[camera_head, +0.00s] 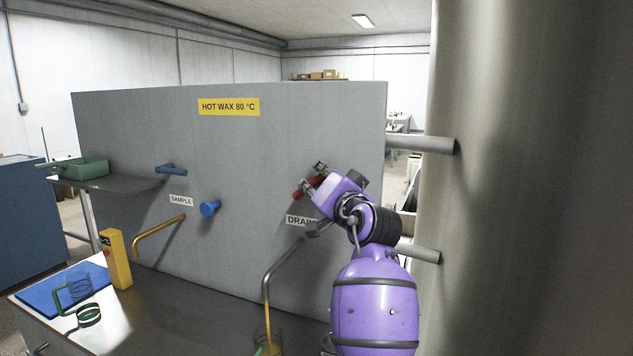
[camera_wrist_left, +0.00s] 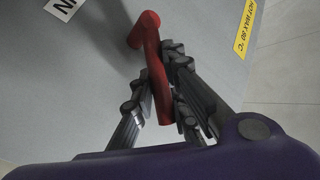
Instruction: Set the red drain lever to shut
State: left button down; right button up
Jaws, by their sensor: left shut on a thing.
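The red drain lever (camera_head: 298,194) sits on the grey panel (camera_head: 130,130), above the DRAIN label (camera_head: 297,219), which my arm partly covers. My left gripper (camera_head: 312,180) is at the lever and hides part of it. In the left wrist view the red lever (camera_wrist_left: 153,55) runs between the fingers of my left gripper (camera_wrist_left: 160,88), which is shut on it. The lever's bent end sticks out beyond the fingertips. My right gripper is not in view.
A drain pipe (camera_head: 267,283) bends down over a container at the bottom edge. A blue knob (camera_head: 209,208) and a yellow sample pipe (camera_head: 157,228) are to the left. A yellow box (camera_head: 115,259) stands beside a blue mat (camera_head: 38,294). A large column (camera_head: 520,180) fills the right.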

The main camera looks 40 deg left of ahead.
pick_arm(q)
jog(key=shift+w+d+f+m+t+y+b, duration=0.1)
jog(key=shift+d+f+m+t+y+b, duration=0.2)
jog(key=shift+f+m+t+b, duration=0.7)
jog(key=shift+w+d+f+m+t+y+b, duration=0.15)
jog(key=shift+f+m+t+y+b, duration=0.3)
jog(key=shift+m+t+b, duration=0.85)
jog(key=shift+d+f+m+t+y+b, duration=0.4)
jog(key=shift+f+m+b, duration=0.5)
jog(key=shift+m, duration=0.7)
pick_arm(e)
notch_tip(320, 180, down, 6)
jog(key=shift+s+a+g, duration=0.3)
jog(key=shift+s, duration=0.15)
pick_arm(q)
jog(key=shift+a, duration=0.1)
jog(key=shift+m, duration=0.3)
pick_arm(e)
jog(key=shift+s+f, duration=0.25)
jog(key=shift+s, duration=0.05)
pick_arm(q)
jog(key=c, duration=1.7)
grip_release()
jog(key=shift+r, duration=0.1)
jog(key=shift+r, duration=0.1)
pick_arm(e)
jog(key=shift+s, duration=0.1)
